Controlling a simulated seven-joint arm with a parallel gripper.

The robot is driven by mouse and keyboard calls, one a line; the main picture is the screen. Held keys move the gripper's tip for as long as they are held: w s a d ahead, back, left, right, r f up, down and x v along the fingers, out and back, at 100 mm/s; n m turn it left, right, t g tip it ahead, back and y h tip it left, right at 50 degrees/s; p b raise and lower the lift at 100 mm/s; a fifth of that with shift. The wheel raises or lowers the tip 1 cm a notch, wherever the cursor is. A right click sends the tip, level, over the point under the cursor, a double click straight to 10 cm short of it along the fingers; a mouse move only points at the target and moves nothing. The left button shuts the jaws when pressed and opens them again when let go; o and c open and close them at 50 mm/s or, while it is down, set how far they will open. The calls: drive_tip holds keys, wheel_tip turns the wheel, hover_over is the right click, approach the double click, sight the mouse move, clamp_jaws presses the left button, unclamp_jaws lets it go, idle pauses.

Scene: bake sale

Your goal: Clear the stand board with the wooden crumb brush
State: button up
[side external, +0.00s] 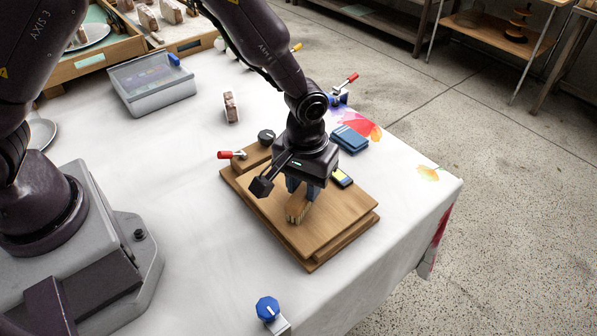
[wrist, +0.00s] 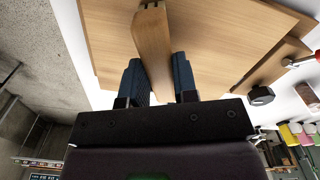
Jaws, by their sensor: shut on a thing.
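The stand board (side external: 345,222) is a layered wooden board on the white-clothed table, below my gripper in the side view. Its bare wood also fills much of the wrist view (wrist: 225,40). My gripper (side external: 305,190) points down over the middle of the board. In the wrist view, its two dark blue fingers (wrist: 157,80) are shut on the wooden crumb brush (wrist: 152,48), one on each side. The brush also shows under the fingers in the side view (side external: 297,208), close over the board; I cannot tell whether it touches. Its bristles are not clearly visible, and I see no clear crumbs.
A red-handled clamp (side external: 232,155) and a black knob (side external: 266,136) are at the board's back left. A blue case (side external: 350,139), a cake slice (side external: 231,107) and a lidded grey box (side external: 150,85) stand farther back.

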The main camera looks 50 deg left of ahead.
drive_tip(key=d, duration=0.2)
drive_tip(key=s+d, duration=0.1)
drive_tip(key=d, duration=0.1)
drive_tip(key=shift+s+d, duration=0.2)
drive_tip(key=shift+d, duration=0.1)
drive_tip(key=shift+a, duration=7.25)
wheel_tip(320, 180, up, 8)
drive_tip(key=shift+r, duration=0.2)
